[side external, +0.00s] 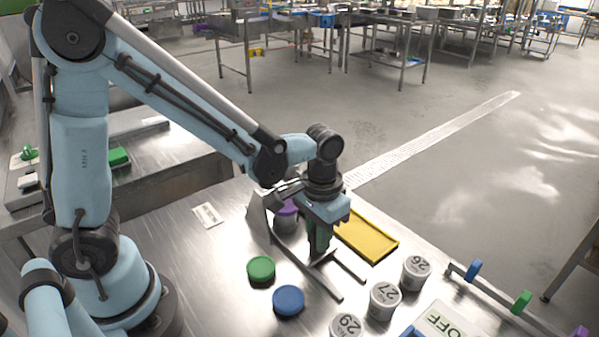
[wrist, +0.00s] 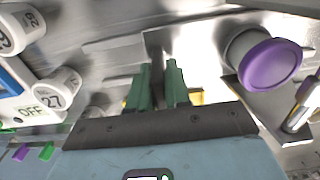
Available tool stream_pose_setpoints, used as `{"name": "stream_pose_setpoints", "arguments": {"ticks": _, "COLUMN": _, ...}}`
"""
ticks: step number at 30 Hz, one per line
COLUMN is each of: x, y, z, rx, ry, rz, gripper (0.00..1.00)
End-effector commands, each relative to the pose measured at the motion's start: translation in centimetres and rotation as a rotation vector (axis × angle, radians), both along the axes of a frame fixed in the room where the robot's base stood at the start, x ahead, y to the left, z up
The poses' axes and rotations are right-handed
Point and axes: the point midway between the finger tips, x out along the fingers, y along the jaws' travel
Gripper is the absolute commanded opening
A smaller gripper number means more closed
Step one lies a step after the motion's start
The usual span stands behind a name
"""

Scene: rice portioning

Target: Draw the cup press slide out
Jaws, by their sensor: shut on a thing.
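The cup press (side external: 258,212) is a grey metal frame on the steel table, with two rails running toward the front right. A grey cup with a purple lid (side external: 287,208) sits in it; the lid (wrist: 270,64) shows large at right in the wrist view. My gripper (side external: 318,252) points down over the rails, in front of the cup. Its green fingers, also in the wrist view (wrist: 160,88), are shut on the slide's narrow metal part (wrist: 155,62). The fingers hide most of the gripped part.
A green lid (side external: 261,268) and a blue lid (side external: 288,300) lie left of the rails. Numbered cups 26 (side external: 416,272), 27 (side external: 384,301) and 29 (side external: 347,326) stand to the right. A yellow tray (side external: 366,236) lies behind. An OFF panel (side external: 443,322) is at front right.

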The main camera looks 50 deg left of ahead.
Motion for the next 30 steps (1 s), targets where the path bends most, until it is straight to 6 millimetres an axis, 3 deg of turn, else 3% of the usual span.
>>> {"name": "stream_pose_setpoints", "arguments": {"ticks": 3, "x": 0.1, "y": -3.2, "z": 0.0, "rx": -0.001, "ry": -0.002, "rz": -0.009, "gripper": 0.0}}
{"name": "stream_pose_setpoints", "arguments": {"ticks": 9, "x": 0.1, "y": -7.3, "z": 0.0, "rx": -0.001, "ry": -0.003, "rz": -0.005, "gripper": 0.0}}
{"name": "stream_pose_setpoints", "arguments": {"ticks": 13, "x": 0.1, "y": -8.4, "z": 0.1, "rx": -0.001, "ry": -0.004, "rz": -0.001, "gripper": 0.0}}
{"name": "stream_pose_setpoints", "arguments": {"ticks": 22, "x": 0.1, "y": -8.8, "z": 0.1, "rx": -0.008, "ry": -0.004, "rz": -0.002, "gripper": 0.0}}
{"name": "stream_pose_setpoints", "arguments": {"ticks": 23, "x": 0.1, "y": -8.8, "z": 0.1, "rx": -0.008, "ry": -0.004, "rz": -0.002, "gripper": 0.19}}
{"name": "stream_pose_setpoints", "arguments": {"ticks": 24, "x": 0.1, "y": -8.8, "z": 0.1, "rx": -0.009, "ry": -0.004, "rz": -0.003, "gripper": 0.25}}
{"name": "stream_pose_setpoints", "arguments": {"ticks": 27, "x": 0.1, "y": -8.8, "z": 0.1, "rx": -0.007, "ry": -0.004, "rz": -0.003, "gripper": 0.38}}
{"name": "stream_pose_setpoints", "arguments": {"ticks": 30, "x": 0.0, "y": -8.7, "z": 0.0, "rx": -0.005, "ry": -0.003, "rz": -0.002, "gripper": 0.38}}
